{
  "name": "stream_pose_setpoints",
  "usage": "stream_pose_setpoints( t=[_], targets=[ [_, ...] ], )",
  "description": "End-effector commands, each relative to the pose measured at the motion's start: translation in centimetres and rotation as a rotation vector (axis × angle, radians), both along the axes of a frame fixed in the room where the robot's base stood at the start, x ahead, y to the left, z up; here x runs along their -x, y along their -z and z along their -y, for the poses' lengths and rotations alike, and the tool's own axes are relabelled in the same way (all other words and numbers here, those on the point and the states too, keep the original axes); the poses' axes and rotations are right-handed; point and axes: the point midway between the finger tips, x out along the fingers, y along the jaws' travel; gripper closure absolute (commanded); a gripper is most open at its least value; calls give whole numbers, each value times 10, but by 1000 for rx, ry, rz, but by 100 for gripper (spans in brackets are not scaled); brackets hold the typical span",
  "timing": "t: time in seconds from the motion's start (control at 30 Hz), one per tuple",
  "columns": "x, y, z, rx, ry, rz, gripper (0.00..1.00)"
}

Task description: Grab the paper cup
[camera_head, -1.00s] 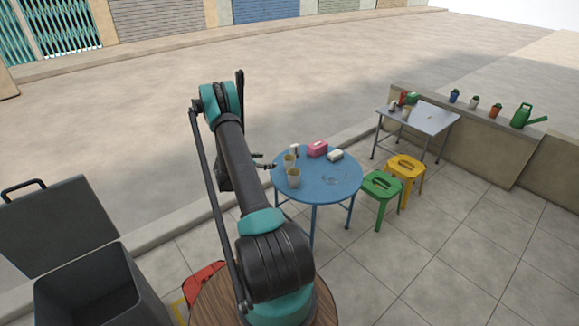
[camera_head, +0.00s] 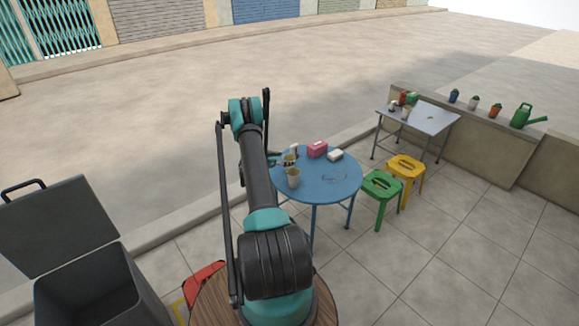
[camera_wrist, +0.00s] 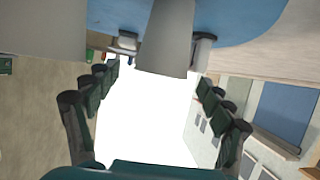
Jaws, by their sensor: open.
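Two plain beige paper cups stand on a round blue table (camera_head: 330,185): a near one (camera_head: 293,178) and a far one (camera_head: 290,158), partly hidden by my gripper (camera_head: 279,161). In the wrist view, which is upside down, one cup (camera_wrist: 165,38) lies ahead, between the lines of my open fingers (camera_wrist: 158,78). Its rim is about level with the fingertips in the picture; I see no clear contact. The other cup (camera_wrist: 42,30) is large and close, outside the left finger. The gripper is empty.
A grey bin (camera_head: 90,285) is at lower left.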

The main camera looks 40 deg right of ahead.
Motion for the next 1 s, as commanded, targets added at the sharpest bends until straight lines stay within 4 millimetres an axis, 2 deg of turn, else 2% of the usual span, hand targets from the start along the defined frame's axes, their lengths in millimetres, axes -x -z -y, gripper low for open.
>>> stream_pose_setpoints(
  t=[0.2,0.47,0.77,1.0],
  targets=[
    [-5,11,29,-1,1,-1,19],
    [-5,13,32,0,0,0,19],
    [-5,12,32,0,0,0,56],
    [-5,12,32,0,0,0,58]
  ],
)
